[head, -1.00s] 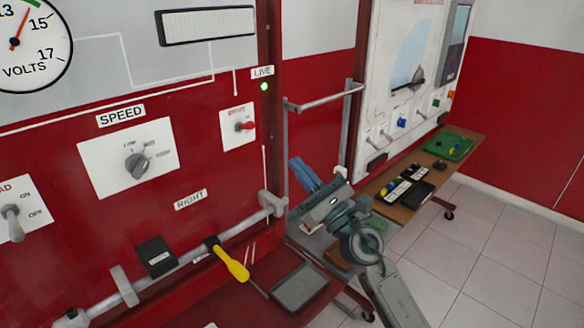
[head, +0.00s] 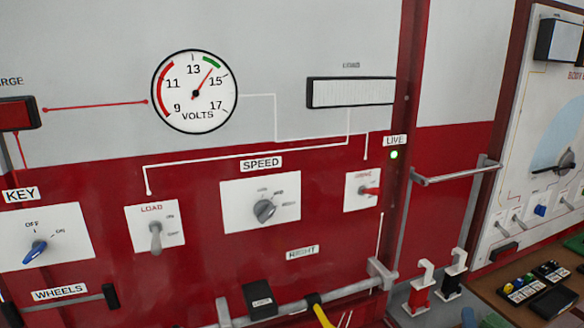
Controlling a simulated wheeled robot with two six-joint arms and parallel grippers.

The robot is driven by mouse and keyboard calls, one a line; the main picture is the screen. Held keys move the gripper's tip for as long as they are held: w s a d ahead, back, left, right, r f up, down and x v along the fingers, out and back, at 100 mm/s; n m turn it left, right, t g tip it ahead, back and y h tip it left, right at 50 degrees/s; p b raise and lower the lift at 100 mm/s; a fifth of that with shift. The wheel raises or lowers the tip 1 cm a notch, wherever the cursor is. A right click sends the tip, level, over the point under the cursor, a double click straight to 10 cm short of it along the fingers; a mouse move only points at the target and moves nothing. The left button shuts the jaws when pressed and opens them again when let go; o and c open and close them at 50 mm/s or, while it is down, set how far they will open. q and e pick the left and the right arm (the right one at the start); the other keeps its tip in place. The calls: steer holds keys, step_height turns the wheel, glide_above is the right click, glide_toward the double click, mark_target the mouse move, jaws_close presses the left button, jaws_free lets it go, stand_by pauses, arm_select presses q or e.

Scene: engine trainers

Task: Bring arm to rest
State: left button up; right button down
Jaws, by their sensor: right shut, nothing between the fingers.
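My left gripper is not in view. In front of me stands the red and grey trainer panel (head: 330,215) with a volts dial (head: 195,92), a blue key switch (head: 36,252), a load switch (head: 156,238), a speed knob (head: 264,210) and a red switch (head: 370,190). The live lamp (head: 394,155) glows green.
A grey rail (head: 350,290) runs along the panel's lower edge, with a black block (head: 259,300) and a yellow-handled tool (head: 322,315). A red clamp (head: 419,292) and a black clamp (head: 453,277) stand right of it. A grab bar (head: 455,175) projects above them.

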steer(key=s+a+f+m+g+y, duration=0.1)
steer(key=s+f+m+g, duration=0.35)
steer(key=f, duration=0.25)
steer(key=s+f+m+g+y, duration=0.1)
steer(key=s+f+m+g, duration=0.4)
steer(key=f, duration=0.3)
steer(key=s+a+f+m+g+y, duration=0.2)
steer(key=s+a+f+m+g, duration=0.15)
steer(key=s, duration=0.35)
steer(key=s+a+f+m+g+y, duration=0.25)
steer(key=s+f, duration=0.25)
steer(key=s, duration=0.3)
step_height(320, 180, down, 30)
steer(key=d, duration=0.2)
steer(key=s+d+f+g, duration=0.1)
steer(key=s+f+g, duration=0.1)
steer(key=s+f, duration=1.6)
steer(key=shift+s+d+h, duration=0.15)
steer(key=shift+d+h, duration=0.1)
steer(key=shift+h, duration=0.2)
steer(key=shift+f+n, duration=0.1)
steer(key=shift+n, duration=0.15)
